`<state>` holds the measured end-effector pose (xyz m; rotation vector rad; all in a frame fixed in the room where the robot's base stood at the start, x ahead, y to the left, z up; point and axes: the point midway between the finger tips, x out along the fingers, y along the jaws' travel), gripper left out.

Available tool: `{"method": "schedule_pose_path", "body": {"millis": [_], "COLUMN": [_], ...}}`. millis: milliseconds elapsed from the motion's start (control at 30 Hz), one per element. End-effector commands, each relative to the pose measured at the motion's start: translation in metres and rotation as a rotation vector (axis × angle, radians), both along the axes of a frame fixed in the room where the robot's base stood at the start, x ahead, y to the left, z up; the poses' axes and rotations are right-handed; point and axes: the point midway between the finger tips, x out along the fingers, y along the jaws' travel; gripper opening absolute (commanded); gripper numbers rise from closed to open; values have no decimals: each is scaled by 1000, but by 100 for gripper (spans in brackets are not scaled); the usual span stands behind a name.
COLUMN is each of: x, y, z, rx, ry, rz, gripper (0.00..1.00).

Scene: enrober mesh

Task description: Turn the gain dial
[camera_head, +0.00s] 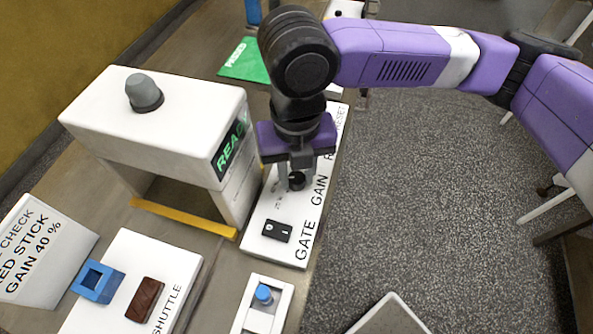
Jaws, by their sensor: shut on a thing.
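The gain dial (296,180) is a small black knob on the white control panel (265,251), beside the printed word GAIN. My gripper (296,183) points down over the panel with its fingers on either side of the dial, shut on it. The fingers and the purple gripper body hide part of the dial and some of the small markings next to it. The dial's exact setting cannot be read. A white sign (42,255) at the left shows partly cut-off text, including "STICK" and "GAIN 40 %".
A black gate switch (277,231) sits on the panel, nearer than the dial. A white machine (150,120) with a grey dome and a lit display stands left. In front are a blue square holder (97,282), a brown bar (145,300) and a blue knob (263,294).

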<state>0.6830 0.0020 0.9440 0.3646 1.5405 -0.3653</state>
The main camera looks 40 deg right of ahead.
Motion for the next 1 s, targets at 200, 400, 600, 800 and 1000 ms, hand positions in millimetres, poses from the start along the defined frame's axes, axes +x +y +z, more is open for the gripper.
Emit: {"method": "schedule_pose_path", "body": {"millis": [200, 400, 600, 800, 1000], "x": [1, 1, 0, 0, 1], "y": [0, 0, 0, 0, 0], "z": [1, 1, 1, 1, 21], "rx": [0, 0, 0, 0, 0], "ry": [-2, -2, -1, -1, -2], "rz": [4, 3, 3, 3, 3], "gripper": [0, 36, 52, 52, 52]}}
